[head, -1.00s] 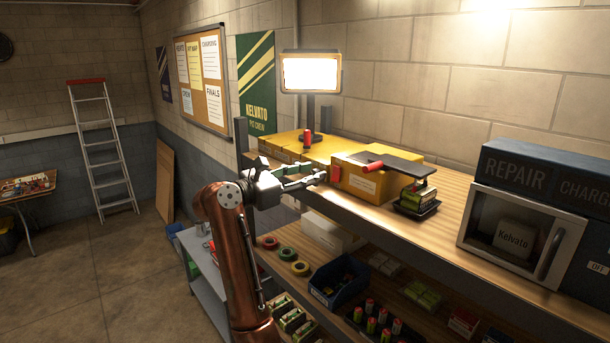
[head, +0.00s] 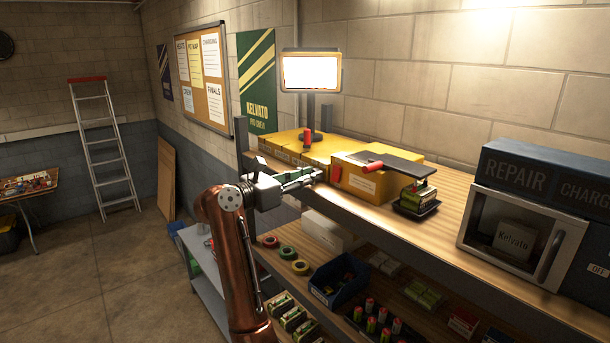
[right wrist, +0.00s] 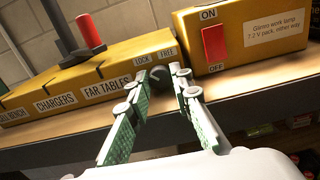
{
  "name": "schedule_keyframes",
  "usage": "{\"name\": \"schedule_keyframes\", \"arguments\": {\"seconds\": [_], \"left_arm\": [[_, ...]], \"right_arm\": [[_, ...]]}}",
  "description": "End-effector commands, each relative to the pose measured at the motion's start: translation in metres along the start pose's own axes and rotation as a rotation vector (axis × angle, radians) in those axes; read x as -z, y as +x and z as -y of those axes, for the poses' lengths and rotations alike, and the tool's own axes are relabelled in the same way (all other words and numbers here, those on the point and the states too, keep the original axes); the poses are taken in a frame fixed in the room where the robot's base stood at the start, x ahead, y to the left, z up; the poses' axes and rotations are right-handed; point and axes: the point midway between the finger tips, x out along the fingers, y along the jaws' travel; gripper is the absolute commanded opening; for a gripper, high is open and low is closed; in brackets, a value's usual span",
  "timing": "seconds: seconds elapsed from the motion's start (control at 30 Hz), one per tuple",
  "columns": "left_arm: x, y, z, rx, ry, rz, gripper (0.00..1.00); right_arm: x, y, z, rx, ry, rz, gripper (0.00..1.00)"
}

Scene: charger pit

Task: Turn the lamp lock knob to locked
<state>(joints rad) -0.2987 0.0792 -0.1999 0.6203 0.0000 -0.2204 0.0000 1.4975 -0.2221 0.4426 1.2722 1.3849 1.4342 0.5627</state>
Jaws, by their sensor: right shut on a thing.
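The work lamp has a bright panel (head: 311,72) on a post above long yellow boxes (head: 287,150). In the right wrist view, the yellow box front (right wrist: 100,78) carries LOCK and FREE labels. A small grey knob (right wrist: 158,71) sits just below and between these labels. My right gripper (right wrist: 161,78) has a fingertip on each side of the knob and is shut on it. In the head view, my right gripper (head: 318,173) reaches the box front and its fingers hide the knob. Which way the knob points is hard to tell. My left gripper is not in view.
A red ON/OFF switch (right wrist: 214,43) on the right-hand yellow box is close to my right fingertips. A battery in a black tray (head: 418,203) and a microwave (head: 520,232) stand farther right on the shelf. Lower shelves hold a blue bin (head: 340,284) and batteries.

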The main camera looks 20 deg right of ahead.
Motion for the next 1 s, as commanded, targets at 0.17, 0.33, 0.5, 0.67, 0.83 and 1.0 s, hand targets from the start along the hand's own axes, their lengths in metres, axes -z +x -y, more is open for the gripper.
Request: {"name": "schedule_keyframes", "arguments": {"seconds": [0.17,0.33,0.5,0.67,0.83,1.0], "left_arm": [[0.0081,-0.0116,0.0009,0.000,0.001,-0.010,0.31],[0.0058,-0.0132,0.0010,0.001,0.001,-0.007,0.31],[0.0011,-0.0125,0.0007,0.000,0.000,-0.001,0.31],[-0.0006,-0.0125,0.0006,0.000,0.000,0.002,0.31],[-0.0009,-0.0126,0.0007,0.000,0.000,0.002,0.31],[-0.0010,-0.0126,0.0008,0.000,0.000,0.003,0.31]], "right_arm": [[-0.0017,-0.0004,0.0006,0.003,-0.172,-0.003,0.00],[0.0000,-0.0004,0.0003,0.003,-0.239,-0.003,0.00],[0.0006,-0.0003,0.0004,0.003,-0.240,-0.003,0.00],[0.0006,-0.0003,0.0003,0.003,-0.239,-0.002,0.25],[0.0003,-0.0006,-0.0002,0.002,-0.238,-0.002,0.37],[0.0001,-0.0009,-0.0007,0.000,-0.238,-0.001,0.37]]}}
